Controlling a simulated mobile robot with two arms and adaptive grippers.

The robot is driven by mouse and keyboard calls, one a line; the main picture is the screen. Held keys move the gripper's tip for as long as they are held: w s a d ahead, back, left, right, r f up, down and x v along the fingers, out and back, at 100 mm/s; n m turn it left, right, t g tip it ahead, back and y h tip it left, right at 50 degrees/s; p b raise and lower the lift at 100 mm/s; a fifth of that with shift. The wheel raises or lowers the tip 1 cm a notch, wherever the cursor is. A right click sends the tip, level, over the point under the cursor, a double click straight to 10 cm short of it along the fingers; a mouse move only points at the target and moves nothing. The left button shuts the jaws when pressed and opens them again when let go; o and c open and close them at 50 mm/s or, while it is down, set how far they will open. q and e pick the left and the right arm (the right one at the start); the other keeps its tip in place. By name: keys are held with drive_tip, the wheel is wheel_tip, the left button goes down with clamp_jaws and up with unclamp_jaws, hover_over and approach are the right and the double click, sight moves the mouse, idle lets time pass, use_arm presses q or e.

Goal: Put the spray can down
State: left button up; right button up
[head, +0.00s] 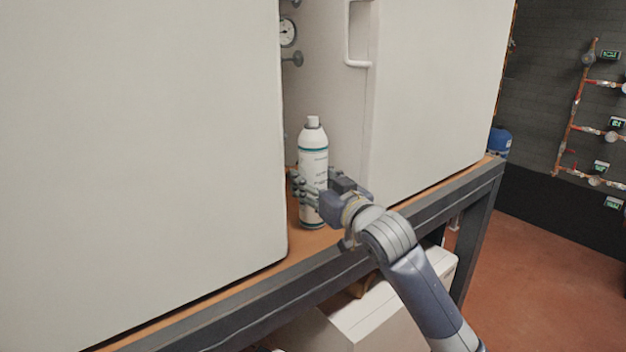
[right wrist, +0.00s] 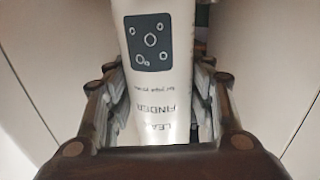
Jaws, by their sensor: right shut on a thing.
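The spray can (head: 313,160) is white with teal bands and a white cap. It stands upright in the gap between two large white units, at the wooden bench top. My right gripper (head: 308,190) is shut around its lower half. In the right wrist view the can (right wrist: 158,75) fills the space between the fingers, with a dark label and printed words showing. The can's base appears at the bench surface; I cannot tell whether it touches. My left gripper is not in view.
A white unit (head: 140,130) stands close on the left and another white unit (head: 435,90) with a handle on the right. A gauge (head: 288,32) is behind the gap. The wooden bench top (head: 294,262) has a dark metal frame edge (head: 440,208). White boxes (head: 385,315) sit below.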

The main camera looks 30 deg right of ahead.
sight(320, 187)
drive_tip(key=o, duration=1.3)
drive_tip(key=shift+f, duration=0.1)
drive_tip(key=shift+o, duration=0.2)
drive_tip(key=shift+s, duration=0.1)
drive_tip(key=s+b, duration=0.1)
drive_tip(key=s, duration=0.2)
drive_tip(key=s+b, duration=0.1)
drive_tip(key=s, duration=0.1)
drive_tip(key=s+b, duration=0.1)
drive_tip(key=s, duration=0.2)
drive_tip(key=shift+s+a, duration=0.35)
drive_tip(key=shift+a, duration=0.05)
drive_tip(key=shift+s+a+r+p, duration=0.15)
drive_tip(key=shift+s+p, duration=1.5)
drive_tip(key=shift+p, duration=1.95)
